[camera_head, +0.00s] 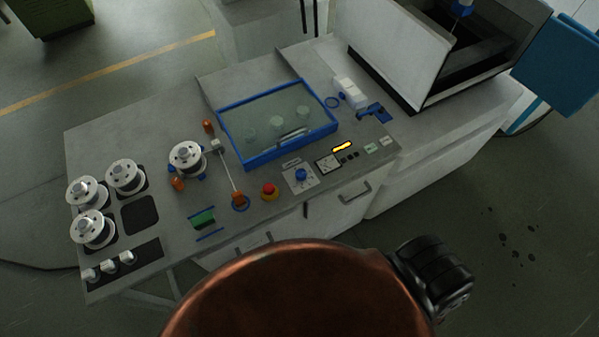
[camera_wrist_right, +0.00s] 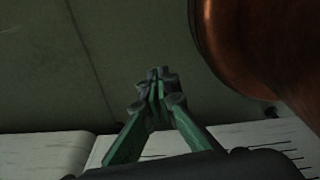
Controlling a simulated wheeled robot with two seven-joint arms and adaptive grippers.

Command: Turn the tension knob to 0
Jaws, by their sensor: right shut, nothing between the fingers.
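A blue knob (camera_head: 300,175) sits on a square white dial plate near the front edge of the grey bench, right of a red mushroom button. It looks like the tension knob, but its label and pointer setting are too small to read. My right gripper (camera_wrist_right: 157,82) shows only in the right wrist view, with green fingers and dark tips pressed together and nothing between them. It is over the floor, and the knob is not in that view. My left gripper is in neither view.
The grey bench (camera_head: 100,150) also carries a red emergency button (camera_head: 269,190), a blue-framed tray (camera_head: 277,158), several white spools (camera_head: 187,158), and a black-and-white meter (camera_head: 328,162). A machine with an open enclosure (camera_head: 425,60) adjoins at right. Floor in front is clear.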

